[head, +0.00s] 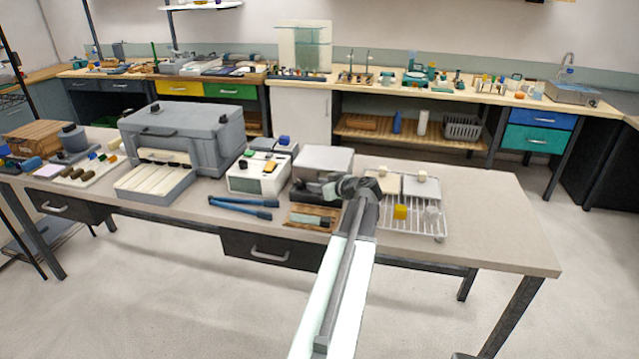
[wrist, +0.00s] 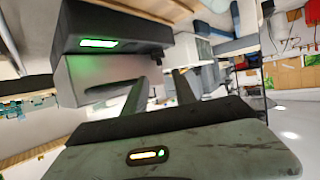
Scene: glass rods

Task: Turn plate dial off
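The plate (head: 324,160) is a squat box with a pale grey top and dark front, standing on the middle table. In the wrist view a dark housing with a lit green display (wrist: 98,43), apparently the plate's front, is at upper left, tilted. My gripper (head: 348,187) is at the plate's front right corner and hides part of its front. In the wrist view my gripper (wrist: 160,80) shows two fingers apart with nothing between them.
A white wire rack (head: 425,222) with small blocks stands right of my gripper. A wooden tray (head: 308,218) lies in front of the plate. Left are a white device (head: 258,173) and blue-handled tongs (head: 240,208). The table's right end (head: 500,225) is clear.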

